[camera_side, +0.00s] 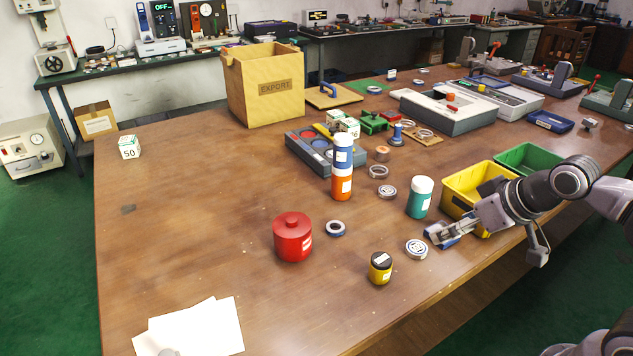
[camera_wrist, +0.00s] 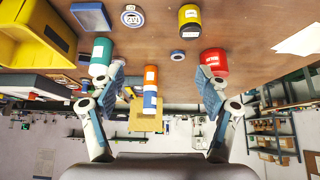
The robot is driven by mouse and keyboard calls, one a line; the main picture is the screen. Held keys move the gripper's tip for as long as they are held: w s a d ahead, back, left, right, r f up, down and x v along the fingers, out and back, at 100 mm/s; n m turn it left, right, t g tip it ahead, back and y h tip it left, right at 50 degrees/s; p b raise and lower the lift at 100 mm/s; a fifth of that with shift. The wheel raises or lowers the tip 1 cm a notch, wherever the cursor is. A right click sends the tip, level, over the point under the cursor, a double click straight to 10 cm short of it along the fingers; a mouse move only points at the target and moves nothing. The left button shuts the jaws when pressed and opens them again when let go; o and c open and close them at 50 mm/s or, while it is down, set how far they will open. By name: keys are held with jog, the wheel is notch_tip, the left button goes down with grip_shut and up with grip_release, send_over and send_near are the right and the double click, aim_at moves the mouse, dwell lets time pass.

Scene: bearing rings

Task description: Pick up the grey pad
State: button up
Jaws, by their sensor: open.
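A flat rectangular pad with a grey-blue top (camera_wrist: 91,16) lies on the table in the wrist view, between the yellow bin (camera_wrist: 35,40) and a round tin (camera_wrist: 132,16). I take it to be the grey pad. In the side view my gripper (camera_side: 438,234) is low over the table, beside the yellow bin (camera_side: 462,207); blue parts at its tips make it hard to tell pad from fingers there. My gripper, also in the wrist view (camera_wrist: 163,88), has its fingers spread apart, with nothing held between them. The pad lies outside the finger gap in that view.
A teal bottle (camera_side: 420,197), a round tin (camera_side: 416,249), a yellow jar (camera_side: 380,267) and a red canister (camera_side: 292,238) stand near my gripper. An orange-and-blue bottle stack (camera_side: 341,168) stands farther back. The table's left part is mostly clear.

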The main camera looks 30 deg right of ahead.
jog(key=w+a+r+n+g+y, duration=0.15)
jog(key=w+a+r+n, duration=0.25)
jog(key=w+a, duration=0.45)
jog(key=n+g+y, duration=0.3)
jog(key=n+g, duration=0.2)
jog(key=n, duration=0.7)
send_near(171, 355)
jog(key=f, duration=0.1)
jog(key=shift+x, duration=5.7)
jog(key=shift+w+a+r, duration=0.1)
jog(key=shift+a, duration=0.1)
jog(key=c, duration=1.3)
